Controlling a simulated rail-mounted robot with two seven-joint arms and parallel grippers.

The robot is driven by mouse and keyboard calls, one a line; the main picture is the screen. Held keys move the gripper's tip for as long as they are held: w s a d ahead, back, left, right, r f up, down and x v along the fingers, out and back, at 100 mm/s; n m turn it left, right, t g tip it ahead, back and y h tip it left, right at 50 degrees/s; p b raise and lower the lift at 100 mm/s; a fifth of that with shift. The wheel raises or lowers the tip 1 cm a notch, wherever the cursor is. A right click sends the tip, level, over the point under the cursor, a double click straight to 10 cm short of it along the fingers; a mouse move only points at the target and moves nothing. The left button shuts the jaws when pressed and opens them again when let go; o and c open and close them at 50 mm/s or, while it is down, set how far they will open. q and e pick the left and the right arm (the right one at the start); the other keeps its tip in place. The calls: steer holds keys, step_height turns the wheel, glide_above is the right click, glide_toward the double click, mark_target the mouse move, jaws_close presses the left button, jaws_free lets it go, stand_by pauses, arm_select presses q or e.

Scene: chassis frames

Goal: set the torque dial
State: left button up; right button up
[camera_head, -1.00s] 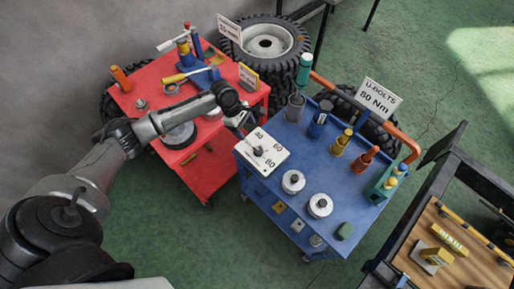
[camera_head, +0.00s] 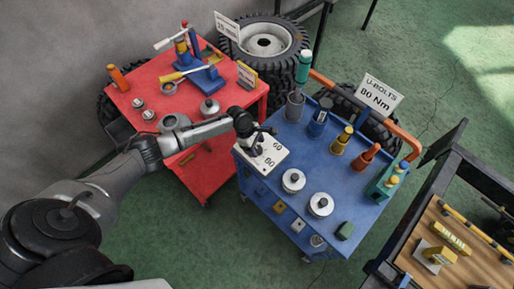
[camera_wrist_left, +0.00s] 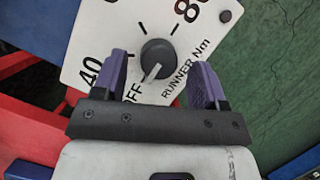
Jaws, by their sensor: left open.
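The torque dial is a white plate (camera_head: 273,159) on the near left corner of the blue cart, and it fills the upper middle of the left wrist view (camera_wrist_left: 88,45). Its grey round knob (camera_wrist_left: 158,57) has a white pointer aimed at the OFF mark. The marks 40 and 80 show, with the words RUNNER Nm. My left gripper (camera_head: 256,146) is over the plate, partly hiding it and the knob in the head view. In the left wrist view its purple fingers (camera_wrist_left: 160,72) are open on either side of the knob; contact cannot be told. The right gripper is out of view.
The blue cart (camera_head: 328,177) carries a sign (camera_head: 380,95) reading U-BOLTS 80 Nm, two silver round pieces near the front and several coloured tools behind. A red cart (camera_head: 201,170) with tools stands left, under my left arm. A wooden-topped bench (camera_head: 420,268) is at right.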

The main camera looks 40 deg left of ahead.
arm_select(q)
steer(key=shift+w+d+f, duration=0.1)
steer(key=shift+d+f, duration=0.15)
steer(key=shift+f, duration=0.4)
steer(key=shift+c, duration=0.4)
